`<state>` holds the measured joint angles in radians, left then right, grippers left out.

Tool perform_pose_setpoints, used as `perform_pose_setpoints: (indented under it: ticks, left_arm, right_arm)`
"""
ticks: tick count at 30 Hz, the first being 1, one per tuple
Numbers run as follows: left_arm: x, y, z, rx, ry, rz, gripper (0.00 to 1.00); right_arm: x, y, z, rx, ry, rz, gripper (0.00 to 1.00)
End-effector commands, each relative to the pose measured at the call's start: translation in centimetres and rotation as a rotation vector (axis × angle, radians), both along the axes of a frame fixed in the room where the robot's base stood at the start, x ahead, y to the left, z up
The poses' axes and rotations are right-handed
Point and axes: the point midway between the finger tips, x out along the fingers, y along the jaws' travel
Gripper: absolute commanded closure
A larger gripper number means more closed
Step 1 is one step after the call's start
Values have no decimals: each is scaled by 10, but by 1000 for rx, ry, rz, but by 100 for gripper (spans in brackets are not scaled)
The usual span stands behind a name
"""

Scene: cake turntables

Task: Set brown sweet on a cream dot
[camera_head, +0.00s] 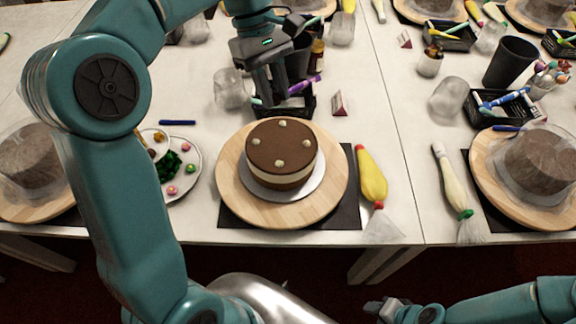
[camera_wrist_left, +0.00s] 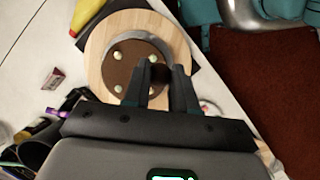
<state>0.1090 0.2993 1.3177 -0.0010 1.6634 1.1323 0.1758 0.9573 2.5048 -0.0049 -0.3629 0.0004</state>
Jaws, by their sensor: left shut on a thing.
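A round cake (camera_head: 270,150) with a brown top and a pale middle band stands on a silver board on the wooden turntable (camera_head: 232,200). Several cream dots, one of them the front dot (camera_head: 279,163), sit around its top. My left gripper (camera_head: 272,98) is above and behind the cake, pointing down. In the left wrist view, its fingers (camera_wrist_left: 160,88) are shut on a small dark brown sweet (camera_wrist_left: 160,73), seen against the cake (camera_wrist_left: 127,75). The head view does not show the sweet clearly. My right gripper (camera_head: 385,309) is at the bottom edge, away from the cake; its jaws are unclear.
A plate (camera_head: 183,190) of coloured sweets and green bits lies left of the turntable, partly behind my left arm. A yellow piping bag (camera_head: 371,178) lies to the right. A black caddy (camera_head: 297,110), a clear cup (camera_head: 230,90) and a small sign (camera_head: 339,103) stand behind the cake.

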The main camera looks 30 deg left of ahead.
Motion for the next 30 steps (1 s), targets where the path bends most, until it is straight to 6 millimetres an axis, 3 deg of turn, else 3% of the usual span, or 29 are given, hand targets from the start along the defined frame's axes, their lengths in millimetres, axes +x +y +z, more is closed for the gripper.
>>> perform_pose_setpoints:
  ticks: [5, 18, 30]
  left_arm:
    - [-1, 1, -18, 0, 3, -7, 100]
    - [-3, 2, -137, -1, 5, -7, 100]
    - [-2, 0, -191, -1, 3, -7, 100]
  right_arm:
    - [0, 0, -9, 0, 0, 0, 57]
    - [0, 0, -16, 0, 0, 0, 57]
    - [0, 0, -16, 0, 0, 0, 57]
